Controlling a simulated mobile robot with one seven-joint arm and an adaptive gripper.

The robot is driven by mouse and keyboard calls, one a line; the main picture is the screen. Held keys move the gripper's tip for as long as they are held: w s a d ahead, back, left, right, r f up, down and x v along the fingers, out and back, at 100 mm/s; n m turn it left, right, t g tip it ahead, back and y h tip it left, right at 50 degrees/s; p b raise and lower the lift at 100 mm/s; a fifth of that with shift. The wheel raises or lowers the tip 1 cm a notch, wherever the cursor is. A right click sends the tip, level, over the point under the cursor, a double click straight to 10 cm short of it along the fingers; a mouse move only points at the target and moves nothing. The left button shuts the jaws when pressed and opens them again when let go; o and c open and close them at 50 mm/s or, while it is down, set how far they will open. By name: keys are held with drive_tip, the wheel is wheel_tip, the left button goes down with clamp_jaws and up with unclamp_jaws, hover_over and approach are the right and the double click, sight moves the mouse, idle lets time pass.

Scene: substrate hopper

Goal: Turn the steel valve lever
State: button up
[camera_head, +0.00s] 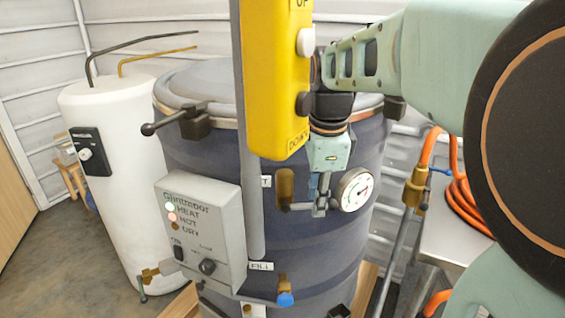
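My gripper (321,205) hangs in front of the dark drum (220,150), just left of the round gauge (355,190). A short grey bar with a rounded end (297,207) sticks out left at its fingertips; I cannot tell whether this is a lever or whether the fingers touch it. The fingers are small and overlap the bar, so their opening is unclear. A brass valve (152,273) low between the white tank and the drum has a grey lever (142,289) hanging down. Another brass valve (415,190) at the right has a blue handle (440,171).
A yellow UP/DOWN pendant (277,80) hangs in front of the drum beside my arm. A control box (205,230) with lit lamps is on the drum. A white tank (125,190) stands left. An orange hose (462,205) and metal table (440,240) are right. A blue-knobbed fitting (285,298) sits low.

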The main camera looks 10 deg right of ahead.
clamp_jaws()
